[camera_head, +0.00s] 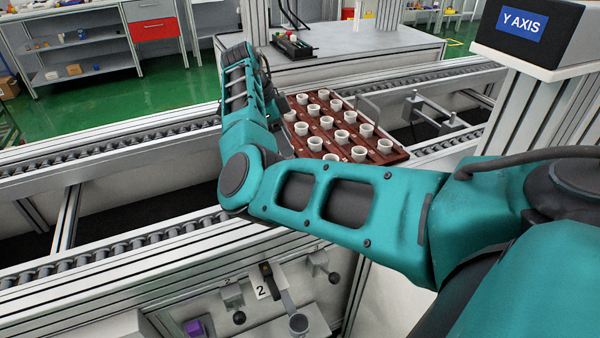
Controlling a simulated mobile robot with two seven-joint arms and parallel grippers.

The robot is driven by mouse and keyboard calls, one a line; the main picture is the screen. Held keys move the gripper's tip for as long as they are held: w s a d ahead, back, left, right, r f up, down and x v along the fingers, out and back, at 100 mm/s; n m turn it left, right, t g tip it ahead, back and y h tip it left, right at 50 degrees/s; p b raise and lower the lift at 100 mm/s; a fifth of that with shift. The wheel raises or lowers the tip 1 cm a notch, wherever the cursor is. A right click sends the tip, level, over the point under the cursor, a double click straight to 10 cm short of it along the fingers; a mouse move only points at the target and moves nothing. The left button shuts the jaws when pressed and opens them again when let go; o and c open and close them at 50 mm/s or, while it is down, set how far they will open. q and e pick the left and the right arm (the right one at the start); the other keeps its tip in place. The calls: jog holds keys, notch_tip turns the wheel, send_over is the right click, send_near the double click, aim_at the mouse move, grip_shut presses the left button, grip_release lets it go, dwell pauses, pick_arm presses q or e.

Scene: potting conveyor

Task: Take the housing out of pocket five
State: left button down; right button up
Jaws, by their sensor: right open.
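A dark red tray (393,157) sits on the conveyor at the centre, with several white cup-shaped housings (338,137) upright in rows in its pockets. No pocket numbers are readable, so I cannot tell which one is pocket five. My right arm reaches in from the right, across the front of the tray, and bends upward at the tray's left side. My right gripper (264,75) is at the far end of this arm, beyond the tray's left back corner, mostly hidden by my wrist. It is open. My left gripper is out of view.
Roller conveyor rails (110,247) run in front of and behind the tray. A metal bracket (412,107) stands right of it. A box labelled Y AXIS (560,45) is at upper right. A panel with knobs and a number 2 plate (262,292) is below. A workbench (390,44) stands behind.

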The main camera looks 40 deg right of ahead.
jog(key=x, duration=0.8)
jog(key=shift+s+b, duration=0.15)
jog(key=shift+b, duration=0.2)
jog(key=c, duration=0.8)
